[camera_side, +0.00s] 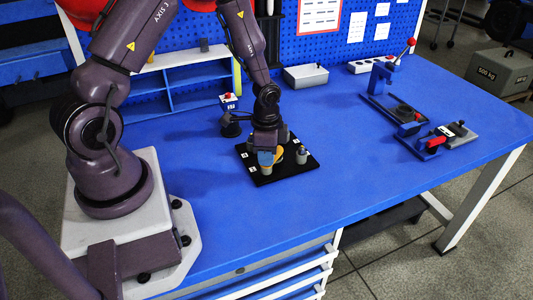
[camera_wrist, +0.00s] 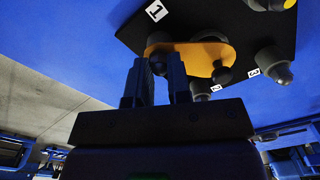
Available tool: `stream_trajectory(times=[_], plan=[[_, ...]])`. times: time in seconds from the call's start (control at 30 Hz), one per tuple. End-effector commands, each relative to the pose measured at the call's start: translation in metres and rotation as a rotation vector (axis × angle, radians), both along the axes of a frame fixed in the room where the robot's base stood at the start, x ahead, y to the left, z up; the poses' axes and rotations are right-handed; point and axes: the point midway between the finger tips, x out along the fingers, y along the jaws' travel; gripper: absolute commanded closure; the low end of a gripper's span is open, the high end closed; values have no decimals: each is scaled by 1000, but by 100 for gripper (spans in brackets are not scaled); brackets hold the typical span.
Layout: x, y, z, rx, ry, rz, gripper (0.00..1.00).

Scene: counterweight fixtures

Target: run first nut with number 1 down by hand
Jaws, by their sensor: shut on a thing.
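A black base plate (camera_side: 264,178) lies on the blue bench; it also fills the upper part of the wrist view (camera_wrist: 205,15). An orange-yellow strap (camera_wrist: 205,57) lies over it, with a dark knob (camera_wrist: 221,74) at its right end. White number tags show 1 (camera_wrist: 156,10), 2 (camera_wrist: 215,88) and 3 (camera_wrist: 254,72). My gripper (camera_wrist: 159,75) is over the strap's left end, nearest tag 1. It is shut on a grey nut (camera_wrist: 160,59), mostly hidden by the fingers. In the side view my gripper (camera_side: 266,158) points down over the plate.
A grey domed post (camera_wrist: 271,66) stands beside tag 3. On the bench are a blue clamp fixture (camera_side: 408,120) with a red-knobbed lever, a grey box (camera_side: 306,76) and a blue shelf (camera_side: 195,85). The bench front is clear.

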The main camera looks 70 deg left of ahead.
Motion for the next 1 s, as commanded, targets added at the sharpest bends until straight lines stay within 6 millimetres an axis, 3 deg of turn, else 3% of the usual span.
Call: stream_trajectory(times=[0.6,0.63,0.73,1.0], plan=[[0,0,1,0,-1,-41,100],[0,0,1,0,-1,-41,78],[0,0,1,0,-1,-41,56],[0,0,1,0,-1,-40,56]])
